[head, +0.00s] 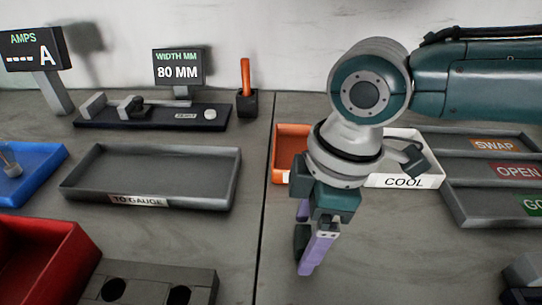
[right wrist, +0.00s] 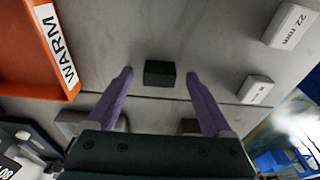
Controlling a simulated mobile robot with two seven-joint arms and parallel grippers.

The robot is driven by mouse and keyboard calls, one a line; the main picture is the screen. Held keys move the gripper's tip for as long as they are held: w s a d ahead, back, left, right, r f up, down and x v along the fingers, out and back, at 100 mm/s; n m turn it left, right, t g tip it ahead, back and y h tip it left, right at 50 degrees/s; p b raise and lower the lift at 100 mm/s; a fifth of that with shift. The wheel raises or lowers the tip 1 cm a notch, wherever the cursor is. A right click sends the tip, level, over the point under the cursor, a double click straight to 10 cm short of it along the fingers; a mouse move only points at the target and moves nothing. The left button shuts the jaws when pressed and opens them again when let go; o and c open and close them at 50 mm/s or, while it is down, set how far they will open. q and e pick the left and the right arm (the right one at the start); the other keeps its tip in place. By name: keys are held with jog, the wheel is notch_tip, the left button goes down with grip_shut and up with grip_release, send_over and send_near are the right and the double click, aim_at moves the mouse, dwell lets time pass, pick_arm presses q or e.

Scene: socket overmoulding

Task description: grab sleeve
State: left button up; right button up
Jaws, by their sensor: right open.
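A small dark green-black block (right wrist: 159,73), which looks like the sleeve, lies on the grey table in the right wrist view. My right gripper (right wrist: 160,76) is open, with one purple finger on each side of the block in the picture. A gap shows on both sides, and neither finger appears to touch it. In the head view my right gripper (head: 308,240) points down at the table left of the tray marked COOL. A dark shape (head: 301,240) shows by its fingers, partly hidden. My left gripper is not in view.
An orange tray (right wrist: 38,60) marked WARM and a pale block (right wrist: 291,26) marked 22 mm flank the right gripper. The COOL tray (head: 432,178) stands behind it. A grey TO GAUGE tray (head: 85,182) and a red bin (head: 40,255) stand left. Bare table lies left of the gripper.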

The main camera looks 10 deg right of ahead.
grip_shut()
dwell(0.7)
